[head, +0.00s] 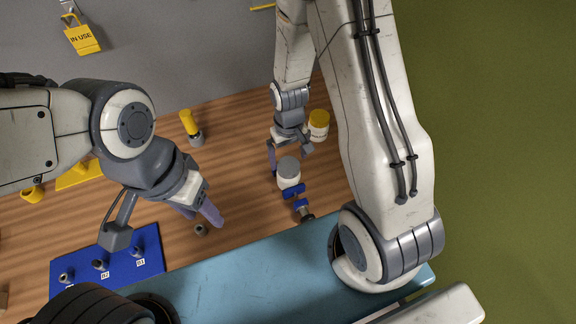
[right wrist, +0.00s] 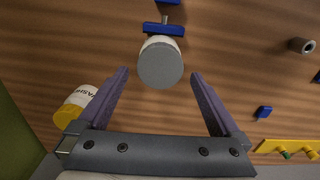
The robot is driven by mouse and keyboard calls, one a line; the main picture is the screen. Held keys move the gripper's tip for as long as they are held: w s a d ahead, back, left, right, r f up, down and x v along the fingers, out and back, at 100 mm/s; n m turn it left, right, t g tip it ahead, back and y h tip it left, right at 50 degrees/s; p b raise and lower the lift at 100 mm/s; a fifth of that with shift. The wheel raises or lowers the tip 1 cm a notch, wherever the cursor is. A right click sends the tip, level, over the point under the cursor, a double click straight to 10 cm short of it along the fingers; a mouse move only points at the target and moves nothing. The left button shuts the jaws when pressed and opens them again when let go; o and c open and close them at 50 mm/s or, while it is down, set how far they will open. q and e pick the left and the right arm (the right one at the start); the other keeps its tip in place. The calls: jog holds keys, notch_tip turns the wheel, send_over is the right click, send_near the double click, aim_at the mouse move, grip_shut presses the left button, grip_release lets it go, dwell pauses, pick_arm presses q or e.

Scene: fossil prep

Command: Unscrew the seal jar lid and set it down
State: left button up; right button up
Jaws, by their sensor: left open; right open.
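A white jar with a flat grey lid (head: 288,167), which I take to be the seal jar, stands on the wooden table; the lid faces me in the right wrist view (right wrist: 160,66). The lid looks seated on the jar. My right gripper (head: 288,152) is open and empty just behind the jar in the head view. In the right wrist view its spread fingers (right wrist: 160,76) point toward the jar, which appears between and just beyond the tips; I see no contact. My left gripper (head: 200,211) is open and empty over the table, left of the jar.
A yellow-lidded jar (head: 318,125) stands close behind the right gripper. Blue parts (head: 294,192) lie by the seal jar's near side. A small grey ring (head: 201,229) is below my left gripper. A blue board with pegs (head: 150,262) and a yellow-topped piece (head: 189,122) are left.

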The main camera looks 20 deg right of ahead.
aim_at(289, 165)
jog(key=shift+m, duration=0.9)
jog(key=shift+f+b, duration=1.45)
jog(key=shift+f, duration=0.4)
jog(key=shift+r, duration=0.1)
